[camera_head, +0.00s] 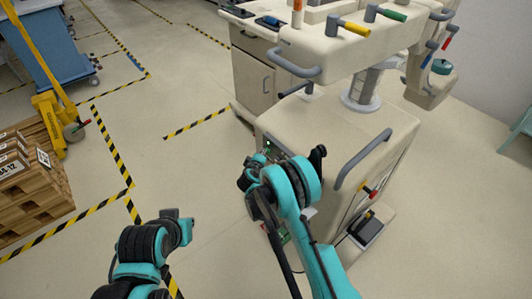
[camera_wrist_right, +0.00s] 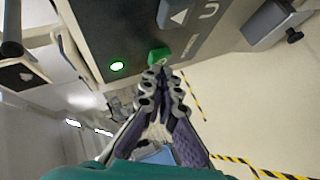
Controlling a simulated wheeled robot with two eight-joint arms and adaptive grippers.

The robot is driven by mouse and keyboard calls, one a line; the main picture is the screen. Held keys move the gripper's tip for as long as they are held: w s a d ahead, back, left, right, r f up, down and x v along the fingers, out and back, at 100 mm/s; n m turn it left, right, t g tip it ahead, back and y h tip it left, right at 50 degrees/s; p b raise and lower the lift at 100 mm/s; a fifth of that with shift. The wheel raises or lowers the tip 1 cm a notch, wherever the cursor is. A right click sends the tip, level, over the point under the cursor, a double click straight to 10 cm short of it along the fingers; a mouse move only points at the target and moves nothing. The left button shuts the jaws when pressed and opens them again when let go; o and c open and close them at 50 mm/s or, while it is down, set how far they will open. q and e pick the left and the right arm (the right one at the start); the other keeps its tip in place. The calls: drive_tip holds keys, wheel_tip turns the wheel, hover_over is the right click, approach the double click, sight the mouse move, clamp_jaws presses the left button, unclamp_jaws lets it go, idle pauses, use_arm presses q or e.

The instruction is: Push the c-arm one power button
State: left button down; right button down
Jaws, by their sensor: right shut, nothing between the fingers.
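The c-arm unit is a beige cart-like machine (camera_head: 345,125) with grey handles, right of centre in the head view. In the head view my right arm largely hides this gripper and the panel. My left arm shows at the lower left, but its gripper cannot be made out.
Coloured handles (camera_head: 349,27) stick out from the machine's upper part. A beige cabinet (camera_head: 252,70) stands behind it. A pallet with boxes (camera_head: 30,185) and a yellow pallet jack (camera_head: 50,118) stand at left. Taped floor between them is clear.

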drive_tip(key=shift+w+d, duration=0.1)
drive_tip(key=shift+d, duration=0.05)
idle(0.3)
drive_tip(key=shift+s+a, duration=0.25)
drive_tip(key=shift+a, duration=0.05)
drive_tip(key=s+a, duration=0.3)
drive_tip(key=a, duration=0.2)
drive_tip(key=shift+s, duration=0.3)
drive_tip(key=shift+d, duration=0.1)
idle(0.3)
